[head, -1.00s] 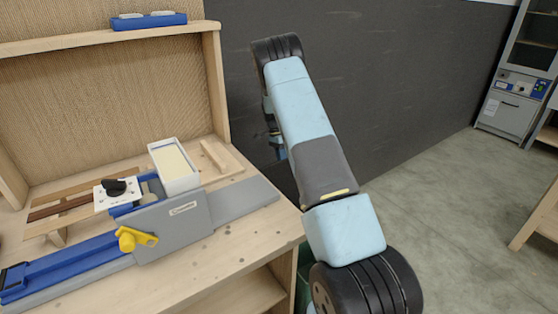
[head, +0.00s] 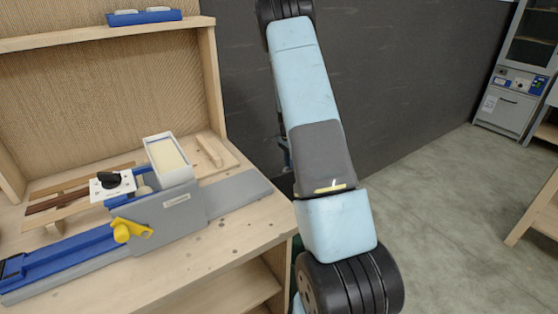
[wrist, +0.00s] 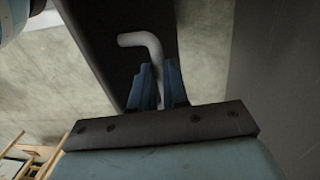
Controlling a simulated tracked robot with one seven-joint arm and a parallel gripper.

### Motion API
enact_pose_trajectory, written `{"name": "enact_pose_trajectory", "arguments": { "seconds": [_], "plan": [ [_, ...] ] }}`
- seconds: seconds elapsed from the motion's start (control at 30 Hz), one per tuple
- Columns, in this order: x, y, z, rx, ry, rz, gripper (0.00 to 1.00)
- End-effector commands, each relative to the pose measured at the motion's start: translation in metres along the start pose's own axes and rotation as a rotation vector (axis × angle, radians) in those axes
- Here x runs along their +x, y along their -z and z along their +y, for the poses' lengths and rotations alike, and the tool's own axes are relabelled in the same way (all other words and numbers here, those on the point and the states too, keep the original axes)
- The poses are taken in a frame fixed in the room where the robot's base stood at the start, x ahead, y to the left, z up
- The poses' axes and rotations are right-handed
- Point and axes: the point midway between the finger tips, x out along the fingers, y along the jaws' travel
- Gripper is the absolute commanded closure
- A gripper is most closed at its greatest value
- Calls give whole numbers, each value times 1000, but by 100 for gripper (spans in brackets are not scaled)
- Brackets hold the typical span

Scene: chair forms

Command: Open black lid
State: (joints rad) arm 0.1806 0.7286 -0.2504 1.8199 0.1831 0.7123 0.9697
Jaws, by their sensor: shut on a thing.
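The black lid (wrist: 105,40) shows in the wrist view as a long dark panel, running from the top edge down behind my gripper. A pale grey bent handle (wrist: 140,40) stands out against it. My gripper (wrist: 160,88) has its blue fingers shut on the handle's lower end.
A wooden bench (head: 235,232) on the left bears a grey and blue device (head: 165,215) with a yellow knob and a white tray (head: 168,160). A dark wall (head: 400,70) stands behind my arm. Open grey floor (head: 440,230) lies to the right, before a grey cabinet (head: 505,105).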

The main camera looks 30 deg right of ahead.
Motion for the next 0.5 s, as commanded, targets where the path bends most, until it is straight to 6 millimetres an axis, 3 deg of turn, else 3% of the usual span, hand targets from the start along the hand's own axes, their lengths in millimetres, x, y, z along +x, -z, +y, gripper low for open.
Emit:
{"name": "enact_pose_trajectory", "arguments": {
  "seconds": [0.37,0.4,0.5],
  "plan": [
    [-1,1,4,1,1,1,100],
    [-1,1,4,1,1,1,82],
    [-1,0,4,1,0,1,72]
  ]
}}
